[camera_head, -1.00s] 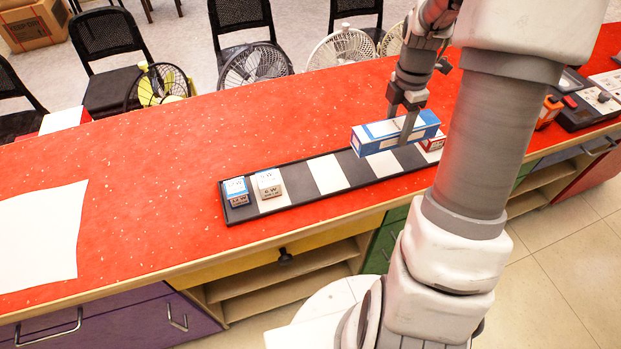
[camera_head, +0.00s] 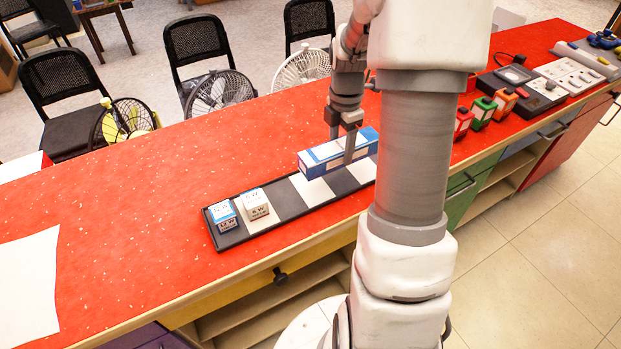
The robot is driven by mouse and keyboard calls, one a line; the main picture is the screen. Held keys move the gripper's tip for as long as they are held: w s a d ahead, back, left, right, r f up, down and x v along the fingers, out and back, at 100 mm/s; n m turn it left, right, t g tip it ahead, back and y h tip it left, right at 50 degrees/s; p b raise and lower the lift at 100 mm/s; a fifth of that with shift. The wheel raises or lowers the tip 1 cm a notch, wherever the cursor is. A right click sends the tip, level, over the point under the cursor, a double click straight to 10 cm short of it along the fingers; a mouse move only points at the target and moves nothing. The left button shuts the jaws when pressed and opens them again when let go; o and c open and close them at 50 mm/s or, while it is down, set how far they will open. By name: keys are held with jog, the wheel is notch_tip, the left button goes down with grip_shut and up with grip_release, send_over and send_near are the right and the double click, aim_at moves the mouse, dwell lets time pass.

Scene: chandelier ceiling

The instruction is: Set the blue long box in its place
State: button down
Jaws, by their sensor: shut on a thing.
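The blue long box (camera_head: 318,163), blue with white panels, is held by my gripper (camera_head: 349,152), whose fingers point down and are shut on it. The box is near level and appears to be above the striped tray (camera_head: 290,201), with its long side roughly along the tray. The tray is long, with alternating black and white sections. A small blue-topped box (camera_head: 221,212) and a small white box (camera_head: 255,203) stand in its left end sections. The tray's right end is hidden behind my arm.
Red and green small boxes (camera_head: 482,112) and device panels (camera_head: 541,88) stand on the red counter (camera_head: 150,200) to the right. A white sheet (camera_head: 28,285) lies at left. Fans and black chairs stand behind the counter.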

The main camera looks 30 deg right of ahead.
jog(key=a+f, duration=0.1)
jog(key=a, duration=0.1)
jog(key=w+a+f, duration=0.1)
jog(key=a, duration=0.1)
jog(key=a+f, duration=0.2)
jog(key=shift+w+a, duration=0.25)
jog(key=shift+w, duration=0.1)
jog(key=shift+f+b, duration=0.5)
jog(key=shift+f, duration=1.5)
jog(key=shift+f, duration=0.15)
jog(key=shift+c, duration=0.6)
grip_release()
